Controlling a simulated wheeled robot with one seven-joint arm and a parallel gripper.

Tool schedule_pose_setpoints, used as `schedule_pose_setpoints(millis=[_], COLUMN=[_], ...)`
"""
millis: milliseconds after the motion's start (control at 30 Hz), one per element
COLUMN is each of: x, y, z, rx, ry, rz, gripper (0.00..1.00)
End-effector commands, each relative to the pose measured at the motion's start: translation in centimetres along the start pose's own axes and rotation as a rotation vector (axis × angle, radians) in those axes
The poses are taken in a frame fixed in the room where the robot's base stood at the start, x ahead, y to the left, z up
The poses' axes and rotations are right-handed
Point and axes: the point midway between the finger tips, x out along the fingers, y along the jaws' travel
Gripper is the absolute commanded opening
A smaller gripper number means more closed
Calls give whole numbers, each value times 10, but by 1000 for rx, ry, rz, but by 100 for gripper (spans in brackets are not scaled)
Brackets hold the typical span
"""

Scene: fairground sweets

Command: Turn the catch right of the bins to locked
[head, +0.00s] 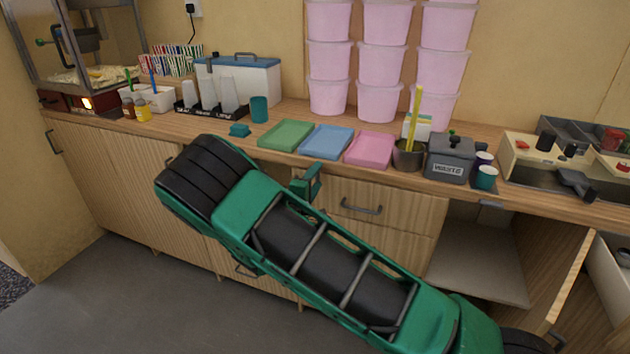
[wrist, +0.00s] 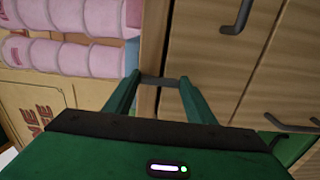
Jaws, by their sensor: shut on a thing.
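My gripper (head: 308,184) is at the counter's front edge, beside the top left of the drawer front. In the wrist view its two green fingers (wrist: 159,82) are shut on a small dark grey bar (wrist: 159,80), which spans between the fingertips. The bar lies against the wood at the counter edge and may be the catch; its mount and any lock marking cannot be made out. In the head view the fingers hide it. A small grey fitting (head: 490,203) also shows under the counter edge above the open cupboard. Which containers are the bins is unclear.
Green (head: 286,135), blue (head: 327,142) and pink (head: 369,149) trays lie on the counter above my gripper. Stacked pink tubs (head: 382,55) stand behind. The drawer handle (head: 361,207) is right of my gripper. A cupboard door (head: 560,285) stands open at right.

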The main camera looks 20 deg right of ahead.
Motion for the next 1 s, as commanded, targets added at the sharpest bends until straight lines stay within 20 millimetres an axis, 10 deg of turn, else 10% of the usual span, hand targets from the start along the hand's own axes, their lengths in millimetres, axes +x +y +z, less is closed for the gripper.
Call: schedule_pose_setpoints(millis=[333, 367, 433, 1000], x=[-2, -2, -2, -33], y=[-6, -6, -5, -2], z=[0, 0, 0, -2], rx=[0, -1, -1, -1], ry=[0, 0, 0, 4], rz=[-11, -11, -10, -6], gripper=[28, 55, 69, 69])
